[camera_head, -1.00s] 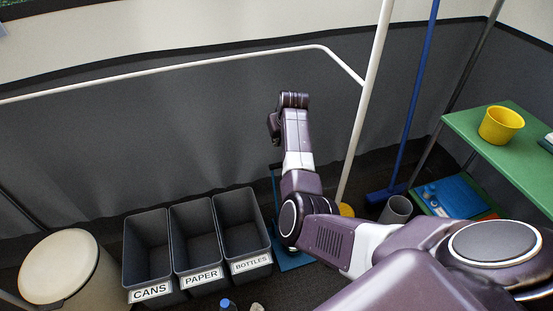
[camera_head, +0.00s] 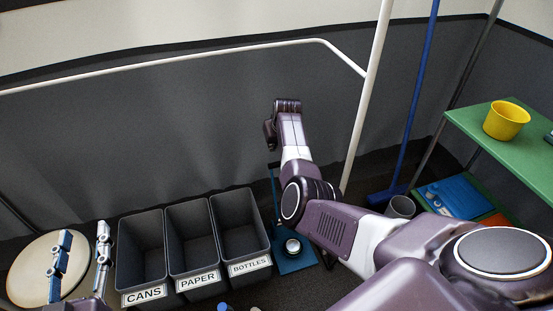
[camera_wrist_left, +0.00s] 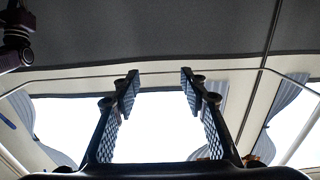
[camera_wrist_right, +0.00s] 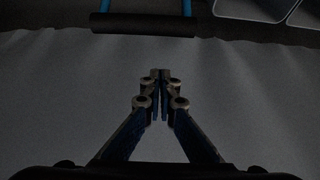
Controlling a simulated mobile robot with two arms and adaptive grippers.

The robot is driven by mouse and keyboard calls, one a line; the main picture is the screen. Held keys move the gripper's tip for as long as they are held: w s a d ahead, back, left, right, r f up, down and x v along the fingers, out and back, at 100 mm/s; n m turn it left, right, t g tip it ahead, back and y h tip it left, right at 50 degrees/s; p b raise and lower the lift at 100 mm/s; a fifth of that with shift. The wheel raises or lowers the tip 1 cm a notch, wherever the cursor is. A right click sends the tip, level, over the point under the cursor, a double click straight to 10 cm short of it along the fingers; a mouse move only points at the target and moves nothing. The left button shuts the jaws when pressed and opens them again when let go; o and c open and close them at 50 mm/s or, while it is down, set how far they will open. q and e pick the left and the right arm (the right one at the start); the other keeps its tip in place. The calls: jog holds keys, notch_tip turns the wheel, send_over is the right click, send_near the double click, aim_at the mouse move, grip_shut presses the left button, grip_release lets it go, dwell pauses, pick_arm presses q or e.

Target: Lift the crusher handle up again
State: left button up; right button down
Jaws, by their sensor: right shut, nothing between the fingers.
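The crusher's blue base plate (camera_head: 297,263) lies on the floor right of the bins. A round silver-topped object (camera_head: 293,245) stands on it; I cannot tell whether it is a can. A thin blue upright (camera_head: 275,195) rises behind, partly covered by my right arm. In the right wrist view, the black handle bar (camera_wrist_right: 143,24) lies across the top between blue rods. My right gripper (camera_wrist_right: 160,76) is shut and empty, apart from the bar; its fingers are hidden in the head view. My left gripper (camera_head: 82,250) is open and empty, also seen in the left wrist view (camera_wrist_left: 160,85).
Three grey bins for cans (camera_head: 141,250), paper (camera_head: 191,243) and bottles (camera_head: 240,233) stand left of the crusher. A pale round lid (camera_head: 30,275) is below my left gripper. A white pole (camera_head: 366,100), blue broom (camera_head: 408,135) and green shelf (camera_head: 490,135) stand right.

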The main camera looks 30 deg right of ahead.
pick_arm(q)
jog(key=shift+d+r+t+h, duration=0.15)
jog(key=shift+r+t, duration=0.25)
jog(key=shift+r, duration=0.5)
jog(key=shift+d+r+t+h, duration=0.1)
jog(key=shift+r+t+h, duration=0.25)
jog(key=shift+r, duration=0.5)
pick_arm(e)
jog(key=shift+s+a+f, duration=0.2)
jog(key=shift+s+f, duration=0.25)
jog(key=shift+s, duration=0.4)
jog(key=shift+s+a+f, duration=0.2)
jog(key=shift+s+f, duration=0.2)
jog(key=shift+s, duration=0.4)
